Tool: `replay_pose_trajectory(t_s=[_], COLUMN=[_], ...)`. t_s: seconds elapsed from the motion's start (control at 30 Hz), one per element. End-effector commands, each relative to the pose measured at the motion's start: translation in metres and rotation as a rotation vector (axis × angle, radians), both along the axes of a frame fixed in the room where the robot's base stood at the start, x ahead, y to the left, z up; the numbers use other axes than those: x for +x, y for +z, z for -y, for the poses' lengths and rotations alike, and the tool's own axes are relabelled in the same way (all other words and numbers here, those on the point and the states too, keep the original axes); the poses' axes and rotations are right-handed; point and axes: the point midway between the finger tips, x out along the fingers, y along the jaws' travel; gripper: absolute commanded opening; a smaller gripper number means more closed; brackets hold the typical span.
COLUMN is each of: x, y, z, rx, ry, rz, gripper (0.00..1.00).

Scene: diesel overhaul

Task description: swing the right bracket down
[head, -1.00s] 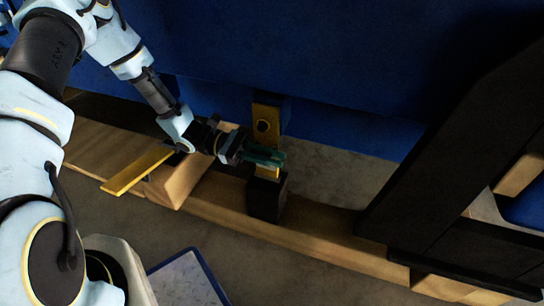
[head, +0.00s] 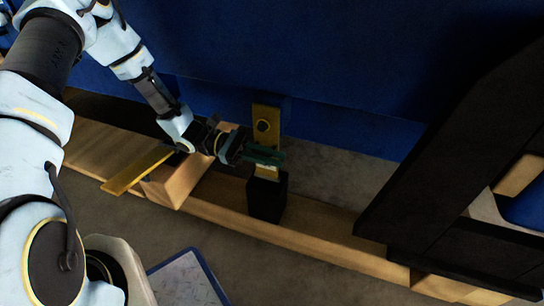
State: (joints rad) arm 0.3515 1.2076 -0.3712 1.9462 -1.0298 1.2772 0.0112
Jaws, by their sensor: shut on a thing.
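The right bracket (head: 266,124) is a flat yellow bar with a round hole near its top. It stands upright against the blue wall, with its lower end at a black block (head: 267,197). My gripper (head: 268,155) reaches in from the left, its green fingertips shut on the bracket below the hole. The fingers hide part of the bar. A second yellow bar (head: 137,171) lies flat to the left, sticking out toward the front over the timber.
A long wooden beam (head: 315,236) runs below the blue body (head: 340,65). A large black frame (head: 445,185) stands at the right. A blue-rimmed panel (head: 190,279) lies at the bottom. Bare floor shows in front of the beam.

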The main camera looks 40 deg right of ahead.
Motion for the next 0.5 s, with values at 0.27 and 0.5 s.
replay_pose_trajectory(t_s=[0.27, 0.5], x=[-0.002, -0.011], y=[-0.002, -0.009], z=[-0.006, -0.021], rx=[-0.037, -0.160], ry=[0.004, 0.006], rz=[0.024, 0.101], gripper=[0.00, 0.00])
